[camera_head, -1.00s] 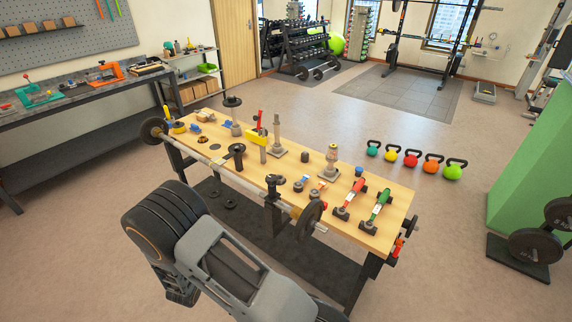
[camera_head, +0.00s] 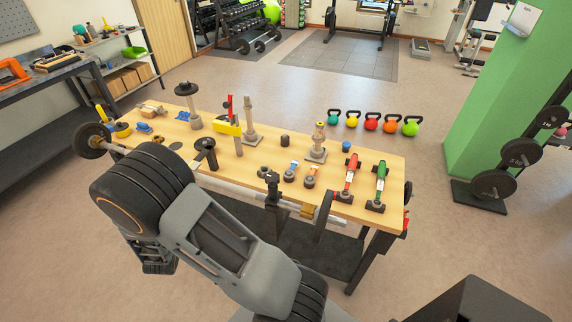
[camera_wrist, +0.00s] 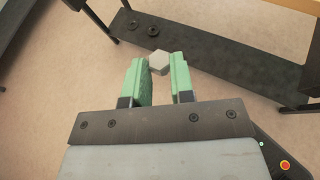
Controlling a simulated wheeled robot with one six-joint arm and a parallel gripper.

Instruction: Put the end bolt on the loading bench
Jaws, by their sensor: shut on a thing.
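The end bolt (camera_wrist: 158,62), a grey hexagonal piece, is between the green fingertips of my gripper (camera_wrist: 157,76) in the wrist view. My gripper is shut on it, over the floor beside a dark low shelf. The wood-topped bench (camera_head: 225,168), which looks like the loading bench, stands across the middle of the head view. My arm covers part of its front left side. The gripper's fingertips and the bolt cannot be made out in the head view. A bar (camera_head: 235,190) with plates at its ends runs along the bench's near side.
The top holds red and green handled tools (camera_head: 380,183), upright posts (camera_head: 249,125) and small parts. A dark lower shelf (camera_wrist: 215,55) lies under it. Kettlebells (camera_head: 371,121) stand on the floor behind. A green pillar (camera_head: 505,90) and plate rack (camera_head: 495,182) stand right.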

